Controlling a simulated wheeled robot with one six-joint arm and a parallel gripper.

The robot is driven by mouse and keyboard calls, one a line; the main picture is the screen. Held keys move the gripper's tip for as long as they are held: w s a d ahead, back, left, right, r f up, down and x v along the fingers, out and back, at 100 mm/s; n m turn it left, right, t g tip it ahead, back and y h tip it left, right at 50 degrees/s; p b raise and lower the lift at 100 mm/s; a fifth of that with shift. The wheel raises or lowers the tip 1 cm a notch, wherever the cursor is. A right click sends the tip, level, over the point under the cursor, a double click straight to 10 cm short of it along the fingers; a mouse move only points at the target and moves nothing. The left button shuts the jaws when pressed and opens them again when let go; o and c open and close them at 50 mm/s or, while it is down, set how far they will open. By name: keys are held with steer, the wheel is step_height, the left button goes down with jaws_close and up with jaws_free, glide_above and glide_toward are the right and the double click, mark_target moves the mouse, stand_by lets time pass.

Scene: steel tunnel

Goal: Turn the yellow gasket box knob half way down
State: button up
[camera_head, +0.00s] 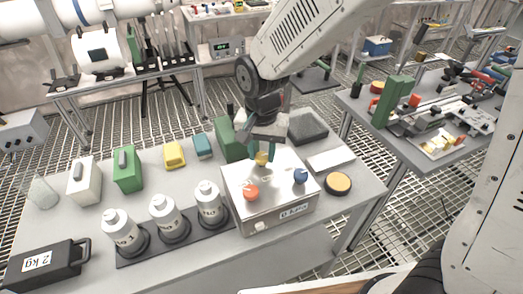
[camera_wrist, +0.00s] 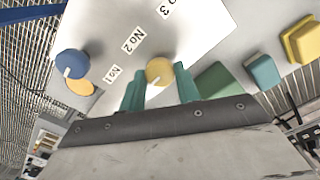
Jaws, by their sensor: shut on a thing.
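The gasket box (camera_head: 278,219) is a pale metal box with a kPa label on its front, standing on the grey table. Its yellow knob (camera_head: 261,158) is on the top at the back. My gripper (camera_head: 262,148) reaches down from above with its green fingers on either side of this knob, shut on it. The wrist view shows the yellow knob (camera_wrist: 159,70) between the fingertips, with a white pointer mark on it. An orange-red knob (camera_head: 251,191) and a blue knob (camera_head: 300,175) are on the same top. The fingers partly hide the yellow knob.
Three white bottles (camera_head: 163,213) stand on a dark mat left of the box. A green block (camera_head: 229,140) and a dark grey block (camera_head: 308,127) stand close behind it. A round yellow-topped disc (camera_head: 338,183) lies to its right.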

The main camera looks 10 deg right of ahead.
mark_target(262, 156)
steer(key=shift+w, duration=0.1)
steer(key=o, duration=1)
steer(key=shift+r, duration=0.1)
step_height(262, 156, up, 8)
steer(key=shift+f, duration=0.15)
